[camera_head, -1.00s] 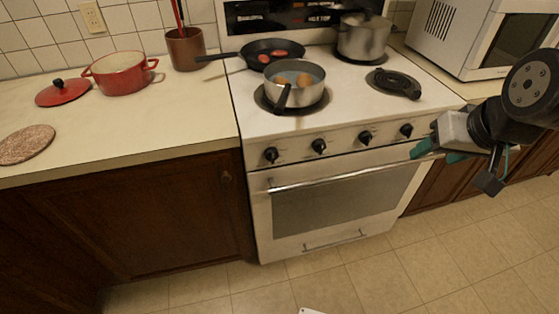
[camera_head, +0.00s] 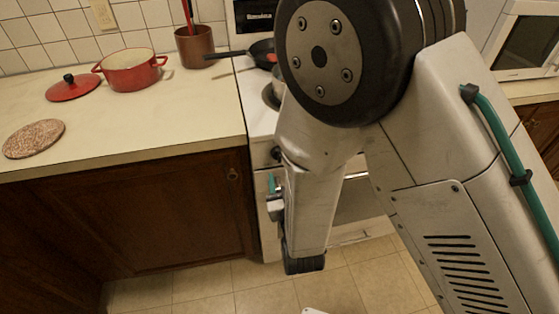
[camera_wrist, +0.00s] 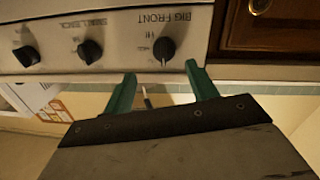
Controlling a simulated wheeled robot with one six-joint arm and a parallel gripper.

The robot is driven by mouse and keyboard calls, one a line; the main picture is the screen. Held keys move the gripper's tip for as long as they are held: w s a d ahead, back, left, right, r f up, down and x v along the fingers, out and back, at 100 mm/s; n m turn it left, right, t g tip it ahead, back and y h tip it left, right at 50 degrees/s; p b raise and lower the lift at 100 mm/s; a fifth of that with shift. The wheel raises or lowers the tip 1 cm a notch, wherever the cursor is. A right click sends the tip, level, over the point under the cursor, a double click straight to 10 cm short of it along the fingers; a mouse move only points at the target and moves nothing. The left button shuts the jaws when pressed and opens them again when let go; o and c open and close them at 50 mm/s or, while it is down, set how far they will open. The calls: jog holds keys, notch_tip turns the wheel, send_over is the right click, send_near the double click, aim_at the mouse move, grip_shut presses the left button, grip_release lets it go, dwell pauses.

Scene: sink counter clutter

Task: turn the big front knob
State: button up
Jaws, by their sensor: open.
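The big front knob (camera_wrist: 164,49) is black, on the white stove panel under upside-down "BIG FRONT" lettering in the wrist view. My gripper (camera_wrist: 160,72) is open, its two green fingers apart, with their tips just below the knob in that picture and nothing between them. I cannot tell the exact gap in depth. In the head view, the leftmost stove knob (camera_head: 276,154) shows at the edge of my arm, and my gripper (camera_head: 272,188) is just below it. My arm hides the other knobs there.
In the wrist view, a second knob (camera_wrist: 90,52) and a third knob (camera_wrist: 27,56) are to the left, and a wooden cabinet (camera_wrist: 262,30) is at right. A red pot (camera_head: 130,72) and lid (camera_head: 74,88) stand on the counter (camera_head: 150,125). A pan handle (camera_head: 225,54) reaches over the counter.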

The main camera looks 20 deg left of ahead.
jog(key=x, duration=0.7)
jog(key=shift+a, duration=0.3)
jog(key=shift+c, duration=0.4)
jog(key=shift+s, duration=0.1)
jog(key=c, duration=0.9)
